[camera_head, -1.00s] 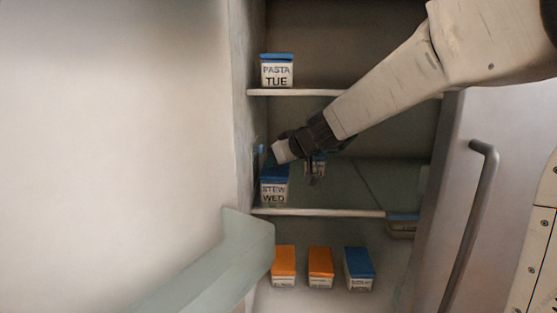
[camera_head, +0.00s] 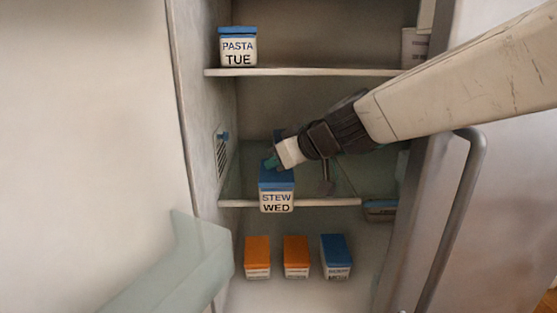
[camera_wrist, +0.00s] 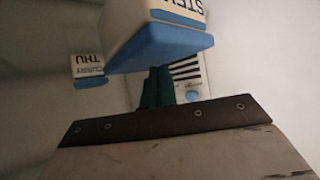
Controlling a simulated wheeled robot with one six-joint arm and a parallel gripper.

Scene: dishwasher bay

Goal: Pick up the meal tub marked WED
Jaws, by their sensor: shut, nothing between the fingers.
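The tub marked STEW WED (camera_head: 277,203), white with a blue lid, is at the front edge of the middle shelf, its front face covering part of that edge. In the wrist view it fills the top middle, and its lettering (camera_wrist: 190,8) appears upside down. My gripper (camera_head: 271,162) is at the tub's lid in the head view, its teal fingertips shut with nothing between them. The fingers (camera_wrist: 158,88) also show in the wrist view, tips partly hidden by the lid. I cannot tell whether they touch it.
A PASTA TUE tub (camera_head: 238,52) stands on the upper shelf. A CURRY THU tub (camera_wrist: 88,70) shows in the wrist view. Two orange-lidded tubs (camera_head: 257,250) (camera_head: 296,250) and a blue-lidded one (camera_head: 336,250) sit below. A door handle (camera_head: 450,220) is right.

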